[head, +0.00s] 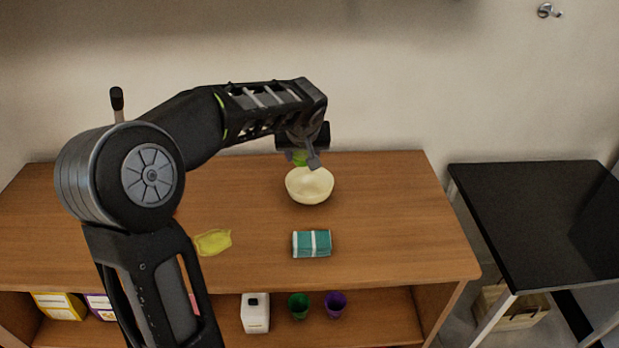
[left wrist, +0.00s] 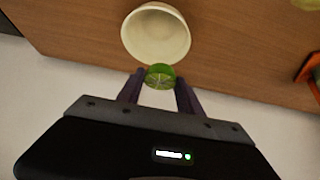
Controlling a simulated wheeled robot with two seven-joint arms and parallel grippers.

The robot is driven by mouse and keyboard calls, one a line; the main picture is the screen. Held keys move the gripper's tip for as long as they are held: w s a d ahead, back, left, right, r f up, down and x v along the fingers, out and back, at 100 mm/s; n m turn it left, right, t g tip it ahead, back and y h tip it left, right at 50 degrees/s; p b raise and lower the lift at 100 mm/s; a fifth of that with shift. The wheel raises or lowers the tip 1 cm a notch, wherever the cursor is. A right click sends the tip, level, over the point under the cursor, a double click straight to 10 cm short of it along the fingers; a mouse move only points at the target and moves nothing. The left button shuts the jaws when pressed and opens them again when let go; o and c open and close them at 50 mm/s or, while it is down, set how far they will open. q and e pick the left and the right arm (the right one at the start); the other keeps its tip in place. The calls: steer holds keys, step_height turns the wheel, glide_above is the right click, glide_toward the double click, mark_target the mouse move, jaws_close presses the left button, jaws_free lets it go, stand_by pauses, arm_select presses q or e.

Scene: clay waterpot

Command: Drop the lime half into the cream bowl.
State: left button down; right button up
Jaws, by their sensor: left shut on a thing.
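My left gripper (head: 304,160) is shut on the green lime half (head: 299,157). It holds the lime at the back of the bowl, close to its rim in the picture. The left wrist view shows the lime half (left wrist: 160,76) with its cut face showing, between the two fingertips of the left gripper (left wrist: 160,82). The cream bowl (head: 310,190) stands upright on the wooden table, and its inside looks empty. The bowl also shows in the left wrist view (left wrist: 156,36), just beyond the lime. I cannot tell the exact height of the lime above the rim. My right gripper is not in view.
On the wooden table (head: 390,220) lie a yellow cloth-like thing (head: 212,242) and a teal striped block (head: 311,244). A shelf below holds a white bottle (head: 255,313), a green cup (head: 298,306) and a purple cup (head: 335,304). A black table (head: 540,215) stands at right.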

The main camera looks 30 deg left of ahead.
mark_target(302, 173)
arm_select(q)
steer(key=shift+w+a, duration=0.1)
steer(key=shift+w, duration=0.1)
steer(key=shift+s+r, duration=0.15)
steer(key=shift+s, duration=0.05)
steer(key=shift+w+f, duration=0.1)
steer(key=shift+f, duration=0.25)
steer(key=shift+f+b, duration=1.45)
steer(key=shift+f, duration=1.25)
steer(key=c, duration=0.7)
jaws_free()
